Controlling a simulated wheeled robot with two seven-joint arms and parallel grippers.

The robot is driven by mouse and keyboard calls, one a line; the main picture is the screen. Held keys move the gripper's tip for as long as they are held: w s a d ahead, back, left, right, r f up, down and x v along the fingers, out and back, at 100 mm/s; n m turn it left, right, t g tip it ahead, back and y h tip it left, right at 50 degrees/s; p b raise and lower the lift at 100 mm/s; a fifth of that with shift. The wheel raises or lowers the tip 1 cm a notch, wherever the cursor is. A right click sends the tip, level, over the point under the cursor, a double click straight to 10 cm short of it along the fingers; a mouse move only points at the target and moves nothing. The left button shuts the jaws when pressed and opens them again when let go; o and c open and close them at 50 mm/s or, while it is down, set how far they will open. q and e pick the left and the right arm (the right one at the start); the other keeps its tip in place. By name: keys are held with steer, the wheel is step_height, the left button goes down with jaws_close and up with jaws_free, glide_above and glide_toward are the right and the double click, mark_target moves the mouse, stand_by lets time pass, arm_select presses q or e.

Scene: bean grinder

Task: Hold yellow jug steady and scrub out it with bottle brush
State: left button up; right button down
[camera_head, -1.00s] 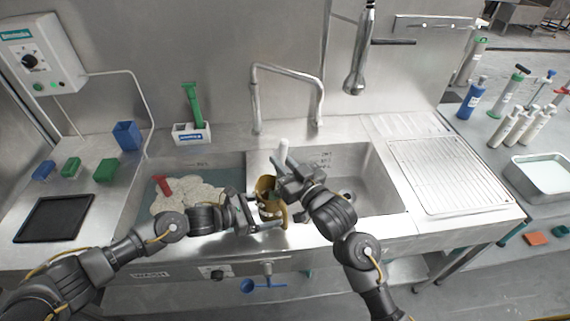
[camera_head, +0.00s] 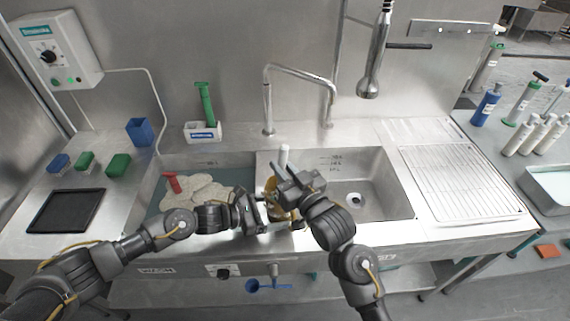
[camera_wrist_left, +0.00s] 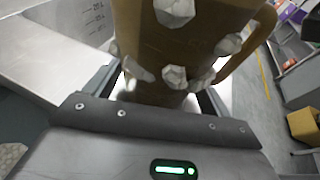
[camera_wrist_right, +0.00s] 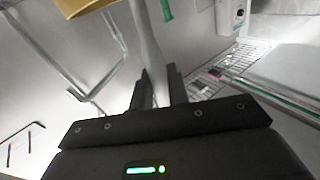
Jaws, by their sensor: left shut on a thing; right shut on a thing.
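The yellow jug (camera_wrist_left: 180,50), tan-yellow with a side handle, fills the top of the left wrist view, with several whitish lumps on its wall. My left gripper (camera_wrist_left: 160,90) is shut on its body. In the head view, the jug (camera_head: 270,186) is at the front of the sink divider, partly hidden by both grippers. My right gripper (camera_head: 282,178) is above it, shut on the bottle brush's pale handle (camera_wrist_right: 147,40); the handle's white end (camera_head: 284,153) sticks up. The jug's yellow edge (camera_wrist_right: 82,8) shows in the right wrist view. The bristles cannot be made out clearly.
The left basin holds foamy water (camera_head: 200,190) and a red-handled item (camera_head: 172,181). The right basin (camera_head: 368,185) is empty. A tall faucet (camera_head: 300,72) stands behind the divider. A green-handled brush (camera_head: 206,103) stands in a white holder. The drainboard (camera_head: 455,180) is clear.

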steer(key=shift+s, duration=0.2)
steer(key=shift+v, duration=0.8)
steer(key=shift+d, duration=0.1)
steer(key=shift+d, duration=0.8)
steer(key=shift+w, duration=0.15)
steer(key=shift+w+d+r, duration=0.1)
steer(key=shift+w+d, duration=0.3)
steer(key=shift+w, duration=0.35)
steer(key=shift+w+a, duration=0.1)
